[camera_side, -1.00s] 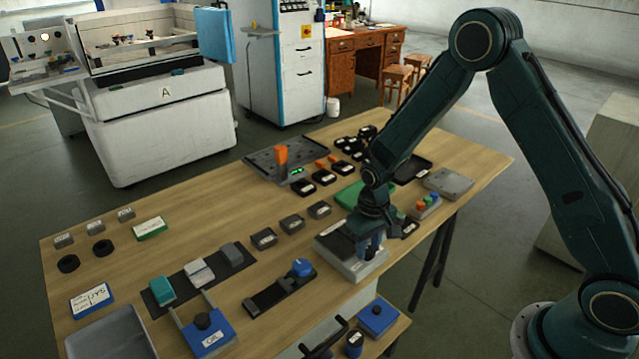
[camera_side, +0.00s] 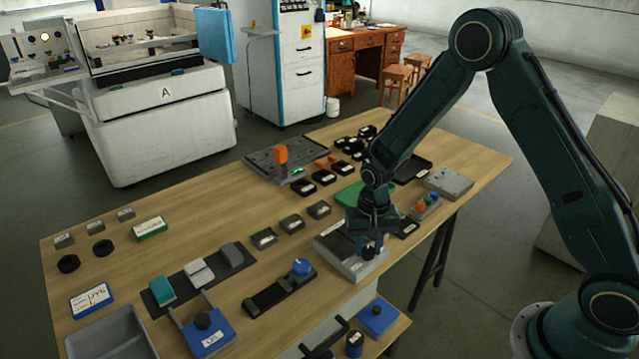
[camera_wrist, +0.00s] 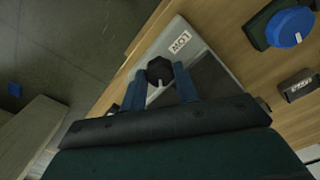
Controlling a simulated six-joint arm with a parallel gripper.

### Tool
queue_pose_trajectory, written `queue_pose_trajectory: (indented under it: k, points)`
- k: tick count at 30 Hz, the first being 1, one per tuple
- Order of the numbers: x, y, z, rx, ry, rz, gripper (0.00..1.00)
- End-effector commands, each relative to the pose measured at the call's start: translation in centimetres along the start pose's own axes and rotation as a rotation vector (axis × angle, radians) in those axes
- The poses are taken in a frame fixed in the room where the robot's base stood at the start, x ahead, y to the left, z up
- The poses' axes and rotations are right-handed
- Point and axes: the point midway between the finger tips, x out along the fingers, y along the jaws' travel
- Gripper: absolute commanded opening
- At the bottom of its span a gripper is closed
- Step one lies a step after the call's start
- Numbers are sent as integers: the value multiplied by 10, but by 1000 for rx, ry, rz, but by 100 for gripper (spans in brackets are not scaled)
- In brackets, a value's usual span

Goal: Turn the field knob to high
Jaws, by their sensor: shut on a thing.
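The field knob (camera_wrist: 159,70) is black and many-sided, with a white pointer mark toward the bottom of the wrist picture. It stands on a light grey box (camera_side: 345,264) at the table's near right edge. A white label (camera_wrist: 180,42) reading LOW upside down lies beyond the knob, up and right in the wrist view. My gripper (camera_side: 371,247) points down over the box, its blue fingers on either side of the knob. It shuts on the knob, also seen in the wrist view (camera_wrist: 160,78). Any label for high is hidden or out of view.
A black slider base with a blue knob (camera_side: 301,267) lies left of the box. A green board (camera_side: 349,195) and a small box with coloured buttons (camera_side: 425,206) stand close behind and right. A blue box (camera_side: 378,316) sits on a lower shelf in front.

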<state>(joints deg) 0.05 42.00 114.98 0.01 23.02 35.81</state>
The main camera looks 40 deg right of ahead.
Motion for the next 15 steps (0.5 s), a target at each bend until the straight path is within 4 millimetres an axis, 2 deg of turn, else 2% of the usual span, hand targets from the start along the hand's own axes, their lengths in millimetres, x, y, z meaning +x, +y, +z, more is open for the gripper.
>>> queue_pose_trajectory:
  k: [13,14,15]
  points:
    - [-1,0,0,16,0,0,8]
    - [-1,0,0,16,-1,0,36]
    - [-1,0,0,16,0,0,44]
